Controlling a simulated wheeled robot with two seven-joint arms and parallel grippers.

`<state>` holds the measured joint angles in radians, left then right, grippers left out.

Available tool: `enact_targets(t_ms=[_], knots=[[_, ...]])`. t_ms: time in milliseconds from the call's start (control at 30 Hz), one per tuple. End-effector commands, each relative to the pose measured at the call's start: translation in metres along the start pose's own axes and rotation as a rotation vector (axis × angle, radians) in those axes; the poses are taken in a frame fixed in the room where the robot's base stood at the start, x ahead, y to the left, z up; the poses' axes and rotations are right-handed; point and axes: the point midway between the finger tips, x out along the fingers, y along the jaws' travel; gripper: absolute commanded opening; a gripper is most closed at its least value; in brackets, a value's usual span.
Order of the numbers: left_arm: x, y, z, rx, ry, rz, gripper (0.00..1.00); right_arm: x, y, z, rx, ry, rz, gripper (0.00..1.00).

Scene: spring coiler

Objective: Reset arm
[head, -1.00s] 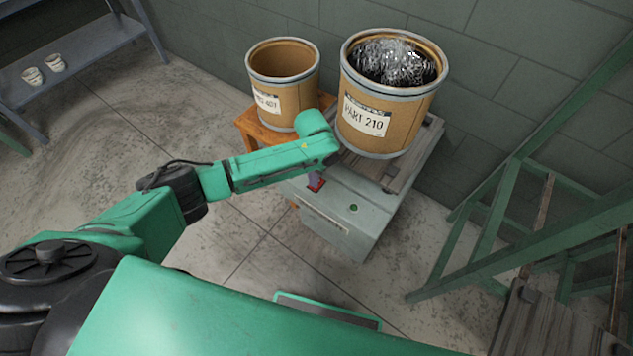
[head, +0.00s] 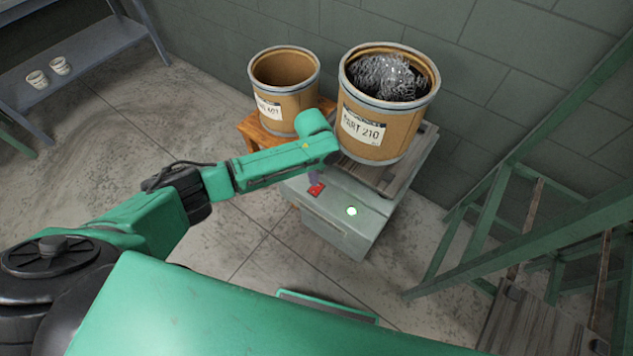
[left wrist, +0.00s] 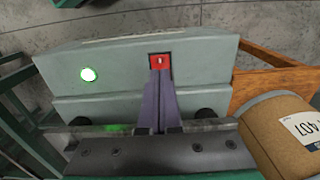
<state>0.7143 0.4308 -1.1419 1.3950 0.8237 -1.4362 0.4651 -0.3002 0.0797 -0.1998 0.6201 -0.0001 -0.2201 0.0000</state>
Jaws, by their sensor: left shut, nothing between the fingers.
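My left arm reaches from the left over a grey-green machine box (head: 330,225). My left gripper (head: 314,178) is mostly hidden under its wrist in the head view. In the left wrist view its purple fingers (left wrist: 160,75) are shut together with nothing between them. Their tips are at the red switch (left wrist: 160,61) on the box and overlap its lower part; I cannot tell if they touch. The red switch also shows in the head view (head: 316,190). A round green light (head: 352,211) on the box glows brightly, also in the left wrist view (left wrist: 88,74). My right gripper is not in view.
A drum labelled PART 210 (head: 385,140) full of wire coils stands on the box's wooden top. An empty-looking drum (head: 290,110) stands on a wooden stand (head: 258,136) to its left. Green framework (head: 480,235) is at right, a shelf with cups (head: 85,62) at far left.

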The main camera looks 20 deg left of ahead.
Motion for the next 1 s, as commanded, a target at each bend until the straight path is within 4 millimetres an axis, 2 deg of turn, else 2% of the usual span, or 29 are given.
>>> enact_targets(t_ms=[33, 267, 800, 867, 967, 1000], knots=[[-0.010, 0.000, 0.000, 0.000, 0.000, 0.001, 0.00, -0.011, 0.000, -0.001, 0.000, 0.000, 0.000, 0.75], [-0.028, 0.000, 0.000, -0.001, 0.000, 0.001, 0.00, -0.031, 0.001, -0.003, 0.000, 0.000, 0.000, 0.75], [-0.025, 0.002, 0.001, 0.003, 0.001, 0.004, 0.00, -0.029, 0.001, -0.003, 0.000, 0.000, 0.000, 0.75], [-0.023, 0.013, 0.004, 0.021, 0.007, 0.022, 0.00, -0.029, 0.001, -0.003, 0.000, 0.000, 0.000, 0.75], [-0.023, 0.057, 0.015, 0.089, 0.050, 0.102, 0.00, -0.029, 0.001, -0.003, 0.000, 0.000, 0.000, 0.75], [-0.026, 0.077, 0.022, 0.114, 0.084, 0.145, 0.00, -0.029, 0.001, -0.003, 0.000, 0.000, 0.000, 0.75]])
